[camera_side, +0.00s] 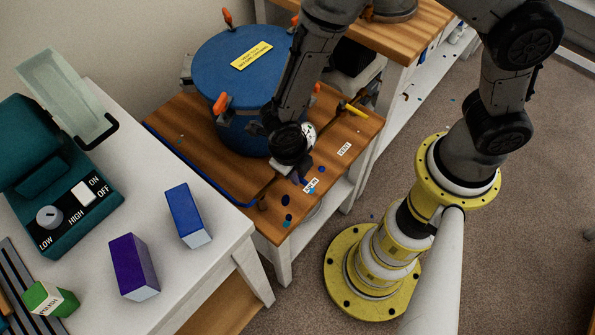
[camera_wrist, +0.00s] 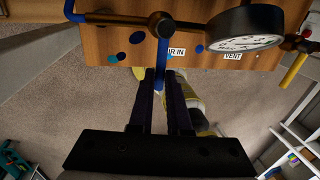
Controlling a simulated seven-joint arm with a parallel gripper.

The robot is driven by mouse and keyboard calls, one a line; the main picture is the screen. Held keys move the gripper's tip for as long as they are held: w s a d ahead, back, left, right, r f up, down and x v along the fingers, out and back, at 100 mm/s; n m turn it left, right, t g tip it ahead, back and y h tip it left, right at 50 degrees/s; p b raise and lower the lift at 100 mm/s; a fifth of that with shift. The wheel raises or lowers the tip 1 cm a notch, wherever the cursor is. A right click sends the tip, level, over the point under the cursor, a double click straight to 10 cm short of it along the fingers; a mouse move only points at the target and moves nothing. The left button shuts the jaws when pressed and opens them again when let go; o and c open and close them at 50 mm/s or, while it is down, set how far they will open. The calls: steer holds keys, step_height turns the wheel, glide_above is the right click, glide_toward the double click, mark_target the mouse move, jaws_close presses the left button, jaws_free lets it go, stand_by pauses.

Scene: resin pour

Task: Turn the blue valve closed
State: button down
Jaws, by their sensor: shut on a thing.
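The blue valve handle (camera_wrist: 162,55) stands out across the brass pipe (camera_wrist: 120,20) in the wrist view, roughly square to it, beside the "AIR IN" label (camera_wrist: 175,51). My gripper (camera_wrist: 165,73) has its two dark fingers on either side of the handle's free end, shut on it. In the side view my gripper (camera_side: 300,176) is down at the wooden bench near the "AIR IN" label (camera_side: 311,186). The wrist and fingers hide most of the valve there.
A round gauge (camera_wrist: 245,30) sits on the pipe close to my fingers. A yellow handle (camera_wrist: 293,72) is near the "VENT" label (camera_wrist: 232,57). The blue pot (camera_side: 235,75) with orange-handled clamps stands beside my wrist. A white table (camera_side: 175,270) with boxes is at the left.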

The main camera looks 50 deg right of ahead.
steer(key=c, duration=0.9)
jaws_free()
steer(key=shift+o, duration=0.2)
steer(key=shift+r, duration=0.1)
step_height(320, 180, up, 13)
steer(key=a, duration=0.2)
steer(key=shift+a+r, duration=0.2)
steer(key=shift+a, duration=0.15)
